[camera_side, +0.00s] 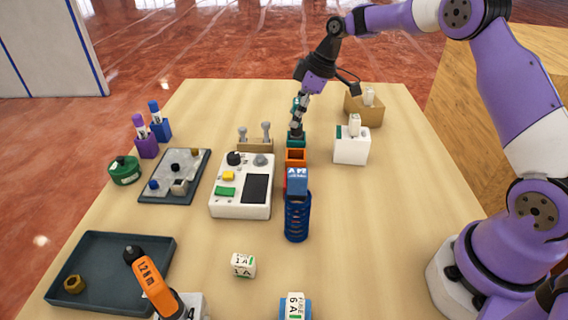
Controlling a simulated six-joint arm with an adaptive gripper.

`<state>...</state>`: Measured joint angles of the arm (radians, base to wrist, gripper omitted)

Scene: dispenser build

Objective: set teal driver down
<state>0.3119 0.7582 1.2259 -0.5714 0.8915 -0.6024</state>
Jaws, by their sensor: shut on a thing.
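My gripper (297,130) points down at the far middle of the table, shut on the teal driver (296,103). The driver is mostly hidden behind the fingers, with a teal patch showing to their left. A teal block-like holder (296,139) is right below the fingertips. I cannot tell whether the driver touches it or sits in it. An orange holder (296,156) stands just in front of the teal one. An orange driver (152,284) marked 1.2 Nm leans tilted at the front left.
A blue slotted holder (298,219) stands nearest in the row. A white box (351,148) and a tan box (364,108) are to the right. A white device (240,190) and a wooden rack (255,146) are to the left. A dark tray (115,245) lies front left.

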